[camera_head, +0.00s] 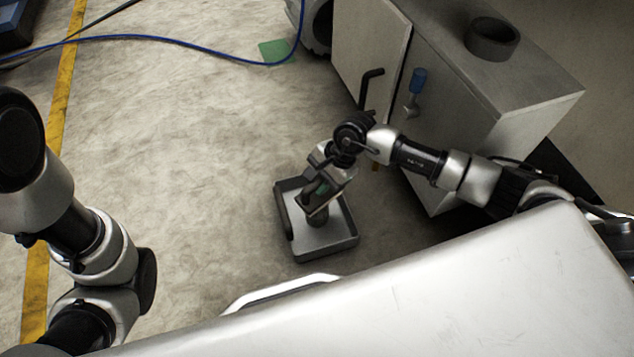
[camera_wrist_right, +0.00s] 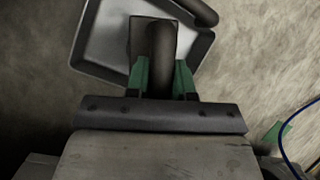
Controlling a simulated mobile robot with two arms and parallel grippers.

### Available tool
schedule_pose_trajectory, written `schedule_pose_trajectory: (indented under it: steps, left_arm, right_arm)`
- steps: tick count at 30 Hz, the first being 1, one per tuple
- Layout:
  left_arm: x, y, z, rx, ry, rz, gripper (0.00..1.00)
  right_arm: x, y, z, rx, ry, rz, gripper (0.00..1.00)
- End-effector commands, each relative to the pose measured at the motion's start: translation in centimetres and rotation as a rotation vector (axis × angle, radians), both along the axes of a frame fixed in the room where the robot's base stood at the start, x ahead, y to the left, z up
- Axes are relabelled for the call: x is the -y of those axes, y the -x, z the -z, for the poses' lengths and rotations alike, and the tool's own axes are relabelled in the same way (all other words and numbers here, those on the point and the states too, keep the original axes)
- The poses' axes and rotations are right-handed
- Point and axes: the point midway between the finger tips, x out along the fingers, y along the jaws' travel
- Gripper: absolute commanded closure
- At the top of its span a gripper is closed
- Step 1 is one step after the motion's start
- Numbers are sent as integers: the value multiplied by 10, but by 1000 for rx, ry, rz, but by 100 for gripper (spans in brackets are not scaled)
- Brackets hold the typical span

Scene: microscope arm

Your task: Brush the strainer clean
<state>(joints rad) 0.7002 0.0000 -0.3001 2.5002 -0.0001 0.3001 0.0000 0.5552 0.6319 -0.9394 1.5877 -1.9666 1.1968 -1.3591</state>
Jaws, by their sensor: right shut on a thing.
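My right gripper (camera_head: 318,205) points down over a grey metal tray (camera_head: 338,246) on the floor. In the right wrist view its green fingertips (camera_wrist_right: 164,78) are shut on a dark, rounded upright object (camera_wrist_right: 160,42), perhaps the brush. The lower part of this object shows below the fingers in the head view (camera_head: 318,220), over the tray's inside. I cannot tell whether it touches the tray floor. A dark bar (camera_head: 288,221) lies along the tray's left side. I cannot make out a strainer for sure. My left arm is at the left edge, its gripper out of view.
A grey cabinet (camera_head: 470,95) with a dark ring (camera_head: 491,38) on top stands right of the tray; its door (camera_head: 372,45) is open. A blue-handled thing (camera_head: 416,85) is on its front. A blue cable (camera_head: 180,41) crosses the far floor. The floor left of the tray is clear.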

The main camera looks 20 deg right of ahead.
Motion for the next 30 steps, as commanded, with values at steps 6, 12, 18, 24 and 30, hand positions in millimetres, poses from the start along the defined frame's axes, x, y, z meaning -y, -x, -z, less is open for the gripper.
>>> schedule_pose_trajectory:
  steps: [6,12,18,24,30]
  left_arm:
    - [0,0,0,0,0,0,5]
    - [0,0,-2,0,0,0,5]
    - [0,0,-5,0,0,0,5]
    - [0,0,-7,0,0,0,5]
    - [0,0,-9,0,0,0,5]
  right_arm:
    - [6,-2,0,2,10,9,100]
    - [4,-2,-1,2,11,10,100]
    - [-7,3,-1,2,10,6,100]
    - [-18,7,-2,1,7,5,100]
    - [-24,10,-2,1,6,5,100]
